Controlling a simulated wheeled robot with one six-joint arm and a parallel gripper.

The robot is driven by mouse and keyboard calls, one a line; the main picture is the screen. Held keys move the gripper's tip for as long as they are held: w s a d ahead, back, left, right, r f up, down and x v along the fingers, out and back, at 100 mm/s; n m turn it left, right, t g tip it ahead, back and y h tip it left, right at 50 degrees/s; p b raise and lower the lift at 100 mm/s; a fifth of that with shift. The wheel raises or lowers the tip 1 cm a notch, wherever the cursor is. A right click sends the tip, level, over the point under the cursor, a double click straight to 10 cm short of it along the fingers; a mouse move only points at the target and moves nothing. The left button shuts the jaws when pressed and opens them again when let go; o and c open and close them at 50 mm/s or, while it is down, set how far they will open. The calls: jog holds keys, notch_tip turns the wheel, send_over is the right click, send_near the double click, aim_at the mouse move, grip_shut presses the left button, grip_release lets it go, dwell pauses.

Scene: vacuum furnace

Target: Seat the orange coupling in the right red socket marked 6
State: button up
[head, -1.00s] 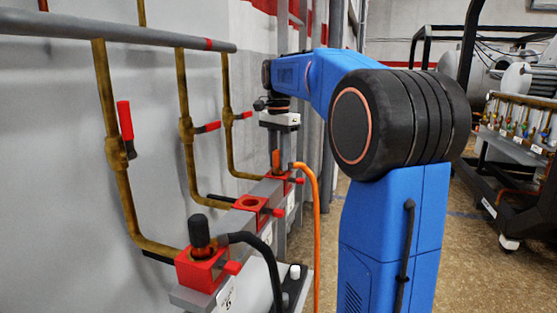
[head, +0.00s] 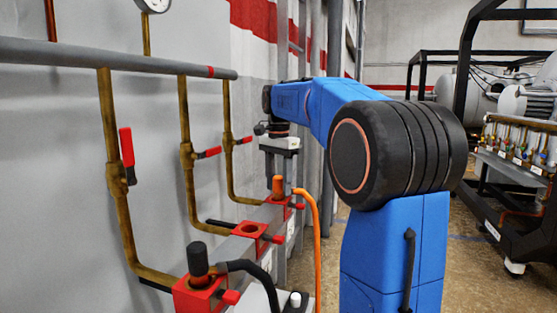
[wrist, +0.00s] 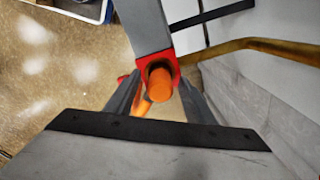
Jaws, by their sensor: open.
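The orange coupling (head: 278,187) stands upright in the farthest red socket (head: 272,208), the rightmost of the row. A bent orange hose (head: 314,215) runs from its side. In the wrist view the coupling (wrist: 159,84) shows end-on inside the red socket (wrist: 174,66). My gripper (head: 279,165) is above it, its housing clear of the coupling's top. In the wrist view the grey fingers of my gripper (wrist: 160,100) are spread to either side of the coupling. I cannot tell whether the fingertips still overlap its top. The socket's number is not readable.
An empty red socket (head: 250,231) sits mid-row. The nearest red socket (head: 200,297) holds a black coupling (head: 198,260) with a black hose (head: 258,275). Brass pipes (head: 185,120) with red-handled valves stand along the wall, left of the sockets. Floor lies open to the right.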

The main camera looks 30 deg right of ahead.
notch_tip(320, 180, up, 17)
jog(key=shift+f, duration=0.2)
dwell(0.3)
dwell(0.4)
